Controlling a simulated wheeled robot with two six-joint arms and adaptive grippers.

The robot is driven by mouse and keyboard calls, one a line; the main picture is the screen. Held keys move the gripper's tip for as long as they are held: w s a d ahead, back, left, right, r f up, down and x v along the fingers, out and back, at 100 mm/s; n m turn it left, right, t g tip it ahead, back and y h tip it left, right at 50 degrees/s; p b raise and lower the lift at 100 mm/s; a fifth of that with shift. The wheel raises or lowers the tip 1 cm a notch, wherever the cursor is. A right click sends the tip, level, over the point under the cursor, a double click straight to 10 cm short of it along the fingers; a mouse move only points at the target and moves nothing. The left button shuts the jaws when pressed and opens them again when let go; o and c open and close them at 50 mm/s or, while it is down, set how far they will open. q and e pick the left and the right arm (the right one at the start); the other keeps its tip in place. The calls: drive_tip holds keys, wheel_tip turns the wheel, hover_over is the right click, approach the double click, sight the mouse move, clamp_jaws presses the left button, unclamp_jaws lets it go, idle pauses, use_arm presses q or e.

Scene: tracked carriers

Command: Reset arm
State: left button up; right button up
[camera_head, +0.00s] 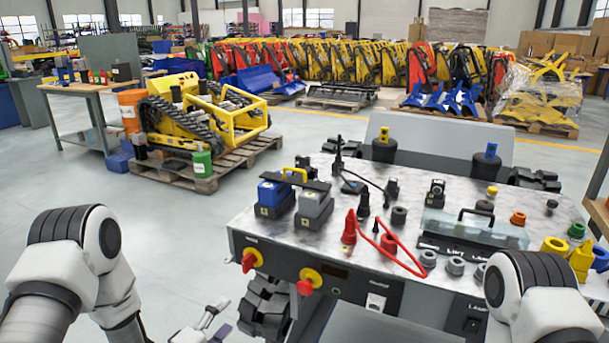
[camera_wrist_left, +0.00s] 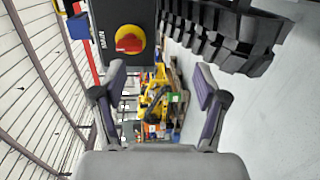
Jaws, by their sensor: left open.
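My left gripper (camera_head: 217,319) shows at the bottom of the head view, low and to the left of the metal-topped carrier (camera_head: 330,230). In the left wrist view its two grey-purple fingers (camera_wrist_left: 160,80) stand apart with nothing between them. A red knob on a yellow disc (camera_wrist_left: 130,40) and a black track (camera_wrist_left: 222,35) show beyond the fingertips, apart from them. My right arm comes in at the lower right of the head view, in front of the carrier's right part. Its gripper is out of view.
The carrier top holds a blue battery block (camera_head: 274,194), a grey block (camera_head: 314,207), a red cable (camera_head: 398,250) and several small rings. A yellow tracked machine (camera_head: 190,120) stands on a pallet behind. Open grey floor (camera_head: 180,225) lies left of the carrier.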

use_arm(q)
drive_tip(key=s+d+f+m+g+y, duration=0.2)
drive_tip(key=s+f+g, duration=0.3)
drive_tip(key=s+f, duration=0.55)
drive_tip(key=s+a+f+m+g+y, duration=0.1)
drive_tip(key=s+f+m+g+y, duration=0.2)
drive_tip(key=s, duration=0.4)
drive_tip(key=s+a+f+m+g, duration=0.25)
drive_tip(key=s+f+g, duration=0.2)
drive_tip(key=s, duration=0.35)
drive_tip(key=s+m+g+y, duration=0.1)
drive_tip(key=s+m+g, duration=0.3)
drive_tip(key=s+m, duration=0.25)
wheel_tip(320, 180, up, 14)
drive_tip(key=p, duration=1.5)
drive_tip(key=shift+s+a+r+n+t, duration=0.2)
drive_tip(key=shift+a+r+n+t, duration=0.05)
drive_tip(key=shift+a+n+t, duration=0.1)
